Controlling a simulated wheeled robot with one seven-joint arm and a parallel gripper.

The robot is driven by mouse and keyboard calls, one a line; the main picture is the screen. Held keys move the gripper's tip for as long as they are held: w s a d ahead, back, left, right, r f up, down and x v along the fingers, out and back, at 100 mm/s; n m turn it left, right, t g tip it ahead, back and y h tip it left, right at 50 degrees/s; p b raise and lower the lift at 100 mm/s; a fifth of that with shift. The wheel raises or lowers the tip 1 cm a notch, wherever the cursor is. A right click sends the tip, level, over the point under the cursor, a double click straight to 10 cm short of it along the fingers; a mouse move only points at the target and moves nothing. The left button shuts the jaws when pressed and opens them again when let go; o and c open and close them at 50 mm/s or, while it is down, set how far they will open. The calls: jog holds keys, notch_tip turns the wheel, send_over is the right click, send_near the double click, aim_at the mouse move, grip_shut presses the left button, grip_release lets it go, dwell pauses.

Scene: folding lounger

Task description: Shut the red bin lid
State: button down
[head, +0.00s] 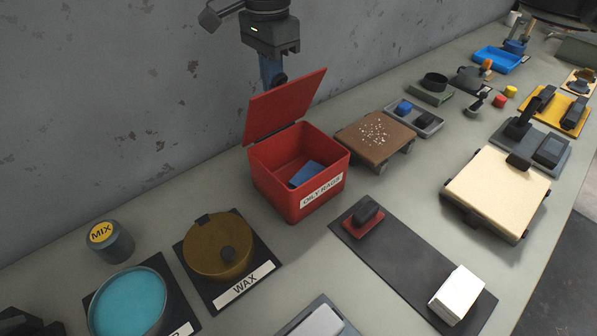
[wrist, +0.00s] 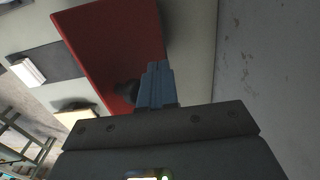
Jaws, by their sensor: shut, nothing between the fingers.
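The red bin (head: 300,180) labelled "OILY RAGS" stands on the bench near the wall, with a blue rag (head: 306,173) inside. Its red lid (head: 284,106) is raised, tilted back toward the wall. My gripper (head: 272,76) is shut and empty, pointing down behind the lid on the wall side; its tips are partly hidden by the lid in the head view. In the wrist view the lid (wrist: 108,45) fills the upper middle, and the blue fingers (wrist: 157,75) lie close over its edge. I cannot tell whether they touch it.
The wall (head: 120,90) is close behind my gripper. A brown wax pot (head: 217,246) stands left of the bin, and a brown board (head: 376,138) stands to its right. A dark mat (head: 400,262) with a red-based block lies in front.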

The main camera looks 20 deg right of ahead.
jog(key=s+d, duration=0.2)
jog(key=s, duration=0.4)
jog(key=shift+s+b, duration=0.35)
dwell(0.7)
jog(key=shift+f, duration=0.2)
jog(key=shift+f+b, duration=3.65)
jog(key=shift+f, duration=0.45)
notch_tip(320, 180, up, 9)
jog(key=p, duration=0.4)
